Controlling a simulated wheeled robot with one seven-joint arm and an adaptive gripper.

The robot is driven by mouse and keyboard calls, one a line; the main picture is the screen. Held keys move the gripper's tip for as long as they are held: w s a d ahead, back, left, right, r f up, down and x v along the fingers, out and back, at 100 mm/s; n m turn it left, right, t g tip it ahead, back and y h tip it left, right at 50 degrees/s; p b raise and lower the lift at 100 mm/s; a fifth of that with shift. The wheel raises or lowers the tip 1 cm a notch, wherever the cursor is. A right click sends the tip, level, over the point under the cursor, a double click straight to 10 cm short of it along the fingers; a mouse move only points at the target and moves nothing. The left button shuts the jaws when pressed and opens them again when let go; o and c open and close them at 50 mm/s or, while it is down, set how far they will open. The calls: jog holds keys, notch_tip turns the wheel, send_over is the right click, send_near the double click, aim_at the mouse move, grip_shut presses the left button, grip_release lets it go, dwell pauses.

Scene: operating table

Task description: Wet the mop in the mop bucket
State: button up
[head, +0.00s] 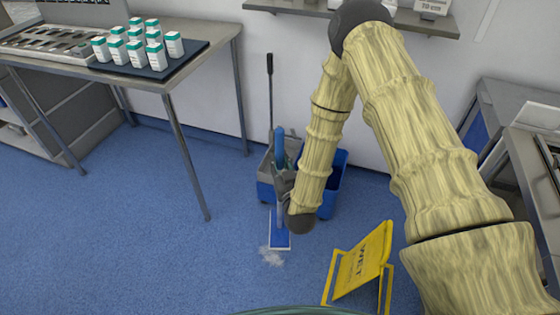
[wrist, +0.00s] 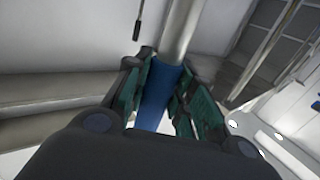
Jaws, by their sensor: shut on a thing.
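The blue mop bucket (head: 335,185) with a grey wringer (head: 265,165) stands behind, partly hidden by my arm and gripper.
A yellow wet-floor sign (head: 362,262) stands to the right. A metal table (head: 205,35) with small boxes (head: 137,45) is at the left. A thin dark handle (head: 270,90) rises by the wall.

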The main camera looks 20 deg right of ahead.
jog(key=shift+r, duration=0.25)
